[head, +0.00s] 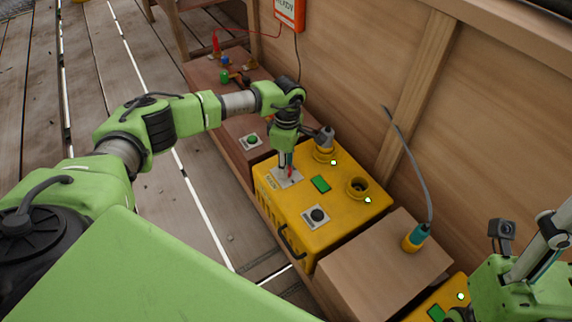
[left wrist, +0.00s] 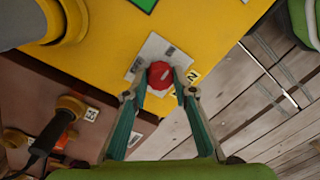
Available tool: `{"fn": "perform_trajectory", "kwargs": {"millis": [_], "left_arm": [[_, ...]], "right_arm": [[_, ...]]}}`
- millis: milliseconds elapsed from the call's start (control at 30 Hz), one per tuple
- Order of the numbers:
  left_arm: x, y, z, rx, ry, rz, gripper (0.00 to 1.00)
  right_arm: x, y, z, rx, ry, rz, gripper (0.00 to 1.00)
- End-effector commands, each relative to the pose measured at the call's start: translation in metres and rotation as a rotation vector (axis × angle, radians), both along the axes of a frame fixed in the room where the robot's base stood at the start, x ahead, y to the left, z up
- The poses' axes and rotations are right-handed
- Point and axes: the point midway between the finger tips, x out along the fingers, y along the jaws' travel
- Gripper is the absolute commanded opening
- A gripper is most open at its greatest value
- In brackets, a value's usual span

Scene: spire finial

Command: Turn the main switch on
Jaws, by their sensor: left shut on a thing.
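The main switch has a small red knob (left wrist: 160,75) on a pale metal plate (left wrist: 151,50), on top of a yellow box (head: 338,215). In the head view the plate (head: 292,181) lies near the box's far left corner, partly hidden by my gripper. My left gripper (head: 286,168) points down onto the switch. In the left wrist view its two fingers (left wrist: 160,81) touch the red knob from both sides, shut on it. My right arm shows at the lower right, but its fingers are out of view.
The yellow box also bears a black button (head: 317,215), a green panel (head: 320,184) and an open round socket (head: 358,187). A grey-and-yellow plug (head: 324,145) stands beside my left wrist. A teal-and-yellow plug (head: 415,238) stands on the wooden block. A wooden wall runs along the right.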

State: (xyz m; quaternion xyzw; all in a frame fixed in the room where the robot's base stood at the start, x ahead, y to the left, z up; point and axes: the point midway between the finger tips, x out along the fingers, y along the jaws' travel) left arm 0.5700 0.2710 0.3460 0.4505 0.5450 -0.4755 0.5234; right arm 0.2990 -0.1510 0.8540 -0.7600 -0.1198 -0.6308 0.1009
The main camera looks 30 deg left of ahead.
Motion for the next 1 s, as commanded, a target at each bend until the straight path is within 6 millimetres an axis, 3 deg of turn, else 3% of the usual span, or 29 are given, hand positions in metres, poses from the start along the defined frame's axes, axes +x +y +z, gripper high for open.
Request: {"fn": "perform_trajectory", "kwargs": {"millis": [467, 500, 567, 1000], "left_arm": [[0.0007, 0.0005, 0.0005, 0.000, -0.002, -0.017, 0.04], [0.0007, 0.0005, 0.0005, 0.000, -0.002, -0.017, 0.27], [0.0007, 0.0005, 0.0005, 0.000, -0.002, -0.017, 0.42], [0.0013, 0.0004, 0.0078, 0.001, -0.003, -0.016, 0.42]], "right_arm": [[-0.0004, -0.0001, 0.0001, 0.001, 0.000, 0.000, 0.47], [-0.0004, -0.0001, 0.0001, 0.001, 0.000, 0.000, 0.47], [-0.0004, -0.0001, 0.0002, 0.001, 0.000, 0.000, 0.47], [-0.0004, -0.0009, -0.0001, 0.003, 0.002, -0.002, 0.47]]}}
